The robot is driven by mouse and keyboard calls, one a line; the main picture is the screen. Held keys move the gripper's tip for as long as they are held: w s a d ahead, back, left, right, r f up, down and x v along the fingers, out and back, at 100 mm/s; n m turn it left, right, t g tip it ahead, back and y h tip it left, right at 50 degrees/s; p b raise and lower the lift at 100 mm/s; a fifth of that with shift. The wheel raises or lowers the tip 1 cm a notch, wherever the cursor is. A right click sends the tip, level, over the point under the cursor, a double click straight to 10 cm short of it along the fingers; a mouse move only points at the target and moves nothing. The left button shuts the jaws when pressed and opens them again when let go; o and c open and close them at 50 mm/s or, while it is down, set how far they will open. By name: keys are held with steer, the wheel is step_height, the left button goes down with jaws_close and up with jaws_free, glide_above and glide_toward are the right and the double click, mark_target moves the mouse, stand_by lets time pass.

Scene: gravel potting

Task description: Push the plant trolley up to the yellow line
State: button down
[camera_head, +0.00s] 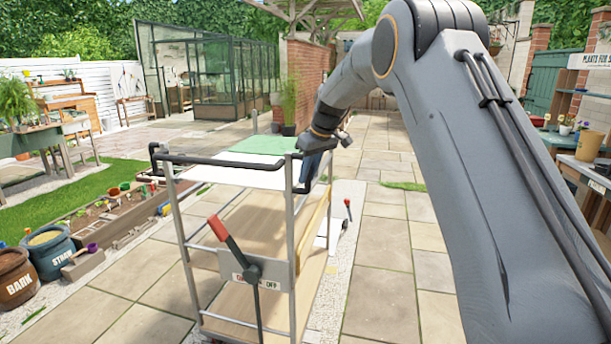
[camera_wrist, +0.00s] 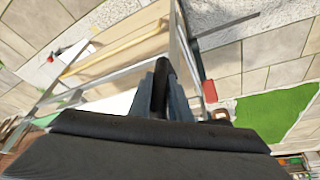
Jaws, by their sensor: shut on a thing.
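The plant trolley (camera_head: 291,230) stands in front of me on the paving, with a metal frame, wooden boards and black handle bars. A pale green sheet (camera_head: 265,145) lies at the far end of its white top. A lever with a red grip (camera_head: 218,228) rises on its near side beside a plate reading "OFF". My gripper (camera_head: 314,168) is at the trolley's right top side, shut on a black handle bar. In the wrist view, the fingers (camera_wrist: 165,88) close around the dark bar. I cannot make out a yellow line on the ground.
Bark and straw bins (camera_head: 50,252) and a planter bed (camera_head: 112,212) stand to the left. A bench with pots (camera_head: 588,170) is at the right. A brick pillar (camera_head: 306,82) and greenhouse (camera_head: 213,70) stand behind. Paving right of the trolley is clear.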

stand_by(0.3)
steer(key=c, duration=1.6)
jaws_free()
steer(key=shift+c, duration=0.2)
steer(key=b+v, duration=0.1)
steer(key=v, duration=0.6)
steer(key=shift+r+b, duration=0.3)
steer(key=shift+r, duration=0.1)
steer(key=shift+s, duration=0.1)
steer(key=s+d+f+m+g+h, duration=0.1)
steer(key=s+f, duration=0.6)
steer(key=s, duration=0.8)
steer(key=s+d+f+m+g+h, duration=0.1)
steer(key=s+d+f+m, duration=0.3)
steer(key=s, duration=1)
steer(key=s+d+f+m+g, duration=0.1)
steer(key=s+d+f+m, duration=0.1)
steer(key=s+d+f, duration=0.3)
steer(key=s+f, duration=0.4)
steer(key=s, duration=0.6)
steer(key=shift+s+f+g+h, duration=0.3)
steer(key=shift+s+h, duration=0.05)
steer(key=shift+h, duration=0.05)
